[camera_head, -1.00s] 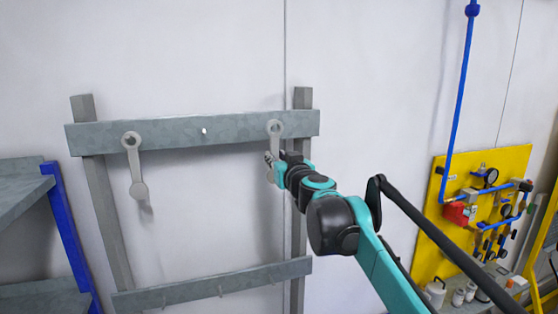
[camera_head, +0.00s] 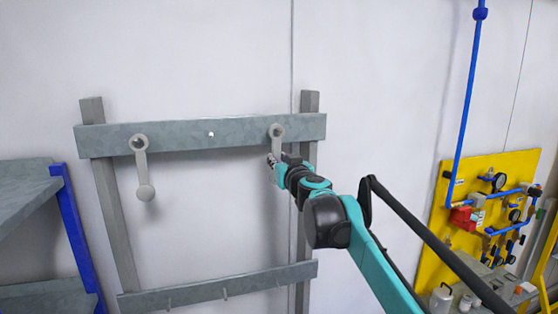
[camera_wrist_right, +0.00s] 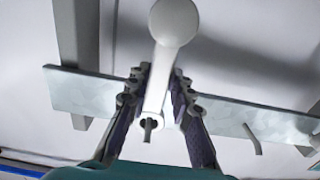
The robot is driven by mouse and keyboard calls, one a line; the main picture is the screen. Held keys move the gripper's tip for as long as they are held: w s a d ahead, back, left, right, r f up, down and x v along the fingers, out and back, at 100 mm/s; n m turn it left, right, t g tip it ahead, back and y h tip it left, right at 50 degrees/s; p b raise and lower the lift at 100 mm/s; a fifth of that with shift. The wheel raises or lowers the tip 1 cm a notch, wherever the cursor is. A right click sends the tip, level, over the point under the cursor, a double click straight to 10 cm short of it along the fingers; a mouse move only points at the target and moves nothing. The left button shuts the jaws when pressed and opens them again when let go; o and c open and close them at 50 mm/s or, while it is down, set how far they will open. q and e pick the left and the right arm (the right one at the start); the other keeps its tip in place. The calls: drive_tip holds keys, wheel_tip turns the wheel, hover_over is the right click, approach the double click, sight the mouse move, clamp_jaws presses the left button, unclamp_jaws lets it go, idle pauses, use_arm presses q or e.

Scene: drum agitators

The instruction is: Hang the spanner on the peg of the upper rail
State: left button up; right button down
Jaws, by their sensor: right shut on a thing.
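The spanner (camera_head: 277,132) is a pale grey bar with a ring at its top end, in front of the right part of the upper rail (camera_head: 230,132). My right gripper (camera_head: 274,161) is shut on its shank, below the ring. In the right wrist view the fingers (camera_wrist_right: 157,92) flank the shank, and the spanner's round end (camera_wrist_right: 174,20) is nearest the camera. A peg (camera_wrist_right: 147,134) shows at the ring's hole and appears to pass through it. My left gripper is out of view.
A second spanner (camera_head: 143,170) hangs at the upper rail's left. A bare peg (camera_head: 211,134) stands between the two. A lower rail (camera_head: 240,284) with pegs runs below. Grey shelves (camera_head: 28,200) are at left, a yellow panel (camera_head: 455,190) with pipes and gauges at right.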

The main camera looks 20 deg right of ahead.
idle(0.4)
drive_tip(key=c, duration=1.3)
unclamp_jaws()
drive_tip(key=shift+o, duration=0.2)
drive_tip(key=s, duration=1.1)
drive_tip(key=s+a+f+n+g+y+b, duration=0.1)
drive_tip(key=s+a+f+g+b, duration=0.2)
drive_tip(key=f+b, duration=0.7)
drive_tip(key=s+a+f+n+y+b, duration=0.1)
drive_tip(key=s+a+f+y+b, duration=0.3)
drive_tip(key=f, duration=1.1)
drive_tip(key=s+a+f+n+g+h+b, duration=0.15)
drive_tip(key=s+f+b, duration=0.45)
drive_tip(key=f, duration=0.7)
drive_tip(key=s+d+f+m+g+h+b, duration=0.1)
drive_tip(key=s+f+b, duration=0.4)
drive_tip(key=f, duration=0.8)
drive_tip(key=s+d+f+m+g+h+b, duration=0.1)
drive_tip(key=s+f+b, duration=0.4)
drive_tip(key=f, duration=0.8)
drive_tip(key=s+d+f+m+g+h+b, duration=0.2)
drive_tip(key=f+b, duration=0.5)
drive_tip(key=f, duration=0.6)
drive_tip(key=s+d+g, duration=0.1)
drive_tip(key=s+g, duration=0.1)
drive_tip(key=s, duration=0.1)
drive_tip(key=shift+s+d+f, duration=0.2)
drive_tip(key=shift+s+d, duration=0.1)
drive_tip(key=shift+d, duration=0.05)
